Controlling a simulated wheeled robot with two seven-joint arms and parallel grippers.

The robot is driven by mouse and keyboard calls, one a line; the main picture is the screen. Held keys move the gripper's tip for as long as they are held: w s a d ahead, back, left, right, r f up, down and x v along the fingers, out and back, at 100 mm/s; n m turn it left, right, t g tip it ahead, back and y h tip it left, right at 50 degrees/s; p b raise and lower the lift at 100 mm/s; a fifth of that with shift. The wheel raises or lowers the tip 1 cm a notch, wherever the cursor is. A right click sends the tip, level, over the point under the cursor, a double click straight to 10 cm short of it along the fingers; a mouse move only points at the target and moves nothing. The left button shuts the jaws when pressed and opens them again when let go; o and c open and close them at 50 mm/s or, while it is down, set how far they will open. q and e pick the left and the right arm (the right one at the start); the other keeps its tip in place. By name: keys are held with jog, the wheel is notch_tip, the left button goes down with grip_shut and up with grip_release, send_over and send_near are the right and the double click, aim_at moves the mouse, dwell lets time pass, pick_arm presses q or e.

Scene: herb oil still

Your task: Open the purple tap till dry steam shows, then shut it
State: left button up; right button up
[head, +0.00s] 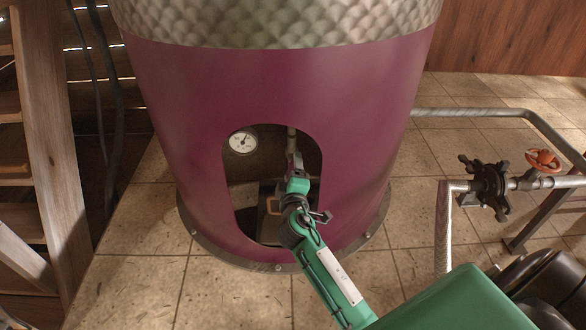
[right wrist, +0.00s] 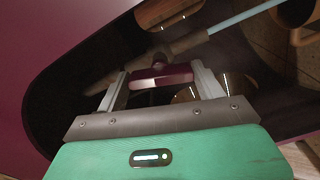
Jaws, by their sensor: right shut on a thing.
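The purple tap (right wrist: 160,76) shows in the right wrist view as a dark purple-red bar on a brown pipe (right wrist: 185,44). My right gripper (right wrist: 160,80) is shut on this bar, one finger at each end. In the head view my right gripper (head: 294,165) reaches through the arched opening of the purple still body (head: 180,100), and hides the tap there. A thin, straight pale blue streak (right wrist: 245,16) runs up and right from the pipe's end. I cannot tell whether it is steam. My left gripper is not in view.
A white dial gauge (head: 243,140) sits at the opening's upper left. A pipe with a black valve (head: 490,185) and an orange handwheel (head: 543,160) stands at the right. Wooden steps (head: 45,130) are at the left. Tiled floor is clear at the front left.

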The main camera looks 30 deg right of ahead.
jog(key=shift+r+n+p, duration=0.1)
jog(key=shift+n+p, duration=0.55)
jog(key=shift+n, duration=1.35)
jog(key=o, duration=1)
jog(key=b+v, duration=0.4)
jog(key=v, duration=0.9)
jog(key=shift+s+a, duration=0.25)
jog(key=shift+s, duration=0.1)
